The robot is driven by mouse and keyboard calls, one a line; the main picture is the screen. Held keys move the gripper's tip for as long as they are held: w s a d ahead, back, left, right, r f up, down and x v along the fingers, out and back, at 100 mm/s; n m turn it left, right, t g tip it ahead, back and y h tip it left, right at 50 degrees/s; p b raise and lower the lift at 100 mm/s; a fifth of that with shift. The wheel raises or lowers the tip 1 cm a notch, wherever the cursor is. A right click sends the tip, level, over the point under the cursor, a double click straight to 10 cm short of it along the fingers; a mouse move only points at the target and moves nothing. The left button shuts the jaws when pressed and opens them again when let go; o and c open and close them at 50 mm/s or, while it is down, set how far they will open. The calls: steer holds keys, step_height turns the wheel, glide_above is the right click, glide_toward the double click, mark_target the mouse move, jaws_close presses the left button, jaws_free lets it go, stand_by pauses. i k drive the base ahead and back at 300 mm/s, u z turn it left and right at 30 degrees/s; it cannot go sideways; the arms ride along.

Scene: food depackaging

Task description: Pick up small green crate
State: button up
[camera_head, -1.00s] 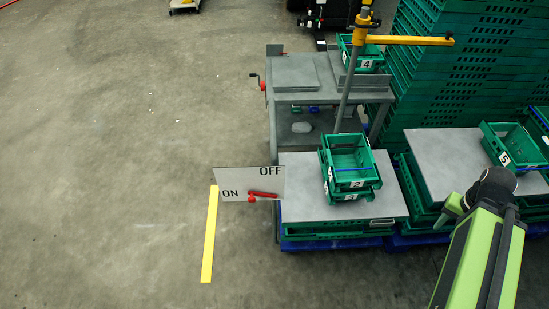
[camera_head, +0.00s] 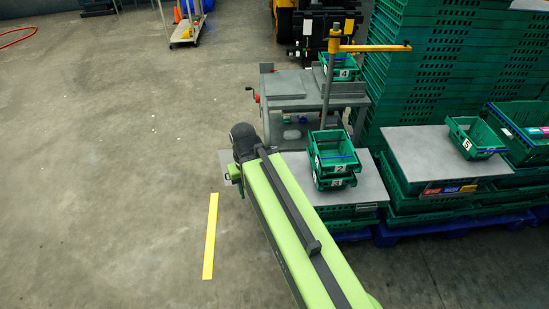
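Several small green crates with number labels are in view. Crate 2 (camera_head: 337,146) sits stacked on crate 3 (camera_head: 336,183) on a grey-topped stand in the middle. Crate 4 (camera_head: 345,67) stands on the grey workbench behind. Crate 5 (camera_head: 476,139) sits, turned at an angle, on the grey top at the right. All look upright, and I cannot make out any contents. My green arm reaches from the bottom centre up to a dark joint left of crates 2 and 3.
Tall stacks of large green crates (camera_head: 440,65) fill the back right. A grey pole with a yellow arm (camera_head: 368,48) rises behind crate 2. The floor at left is open, with a yellow line (camera_head: 210,236).

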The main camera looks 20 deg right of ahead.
mark_target(335, 167)
steer(key=u, duration=0.65)
steer(key=k, duration=0.45)
steer(key=z, duration=0.3)
steer(key=i, duration=1.9)
steer(key=u, duration=0.1)
